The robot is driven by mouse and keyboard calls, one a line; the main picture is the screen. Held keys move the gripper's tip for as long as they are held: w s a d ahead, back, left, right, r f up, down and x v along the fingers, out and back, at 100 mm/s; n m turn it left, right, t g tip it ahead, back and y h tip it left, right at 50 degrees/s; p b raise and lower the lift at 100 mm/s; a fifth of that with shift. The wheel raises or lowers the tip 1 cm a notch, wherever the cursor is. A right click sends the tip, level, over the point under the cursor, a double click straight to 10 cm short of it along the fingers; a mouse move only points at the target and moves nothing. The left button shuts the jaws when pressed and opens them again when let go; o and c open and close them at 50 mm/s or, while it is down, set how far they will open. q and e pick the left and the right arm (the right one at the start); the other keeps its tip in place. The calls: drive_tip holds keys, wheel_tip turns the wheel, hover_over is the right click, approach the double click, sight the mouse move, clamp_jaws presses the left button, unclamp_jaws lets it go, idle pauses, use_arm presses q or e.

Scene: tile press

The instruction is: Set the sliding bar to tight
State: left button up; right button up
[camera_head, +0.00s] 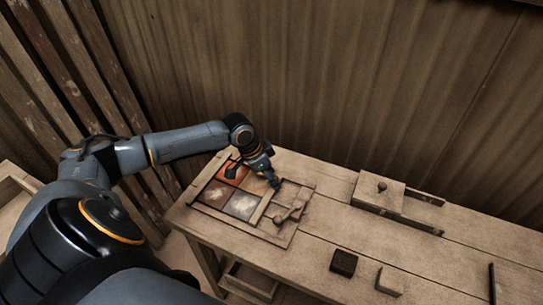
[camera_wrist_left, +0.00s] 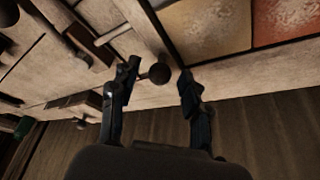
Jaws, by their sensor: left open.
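The tile press frame (camera_head: 278,238) is on the wooden bench, with red, tan, pale and grey tiles (camera_head: 242,206) inside. The sliding bar (camera_head: 261,209) is a wooden strip along the right side of the tiles. It also shows in the left wrist view (camera_wrist_left: 140,28). A dark round knob (camera_wrist_left: 159,73) is at the bar's end. My left gripper (camera_head: 277,184) is over the far end of the bar. In the left wrist view my left gripper (camera_wrist_left: 157,82) is open, with the knob between its fingertips, apparently untouched. My right gripper is out of view.
Wooden levers with round knobs (camera_head: 290,211) stand just right of the bar. A wooden block with a knob (camera_head: 379,192) sits farther right. A dark block (camera_head: 343,263) and a light block (camera_head: 390,281) lie near the front. A corrugated wall (camera_head: 330,80) rises behind.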

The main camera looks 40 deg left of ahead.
use_arm(q)
drive_tip(key=v, duration=1.2)
idle(0.3)
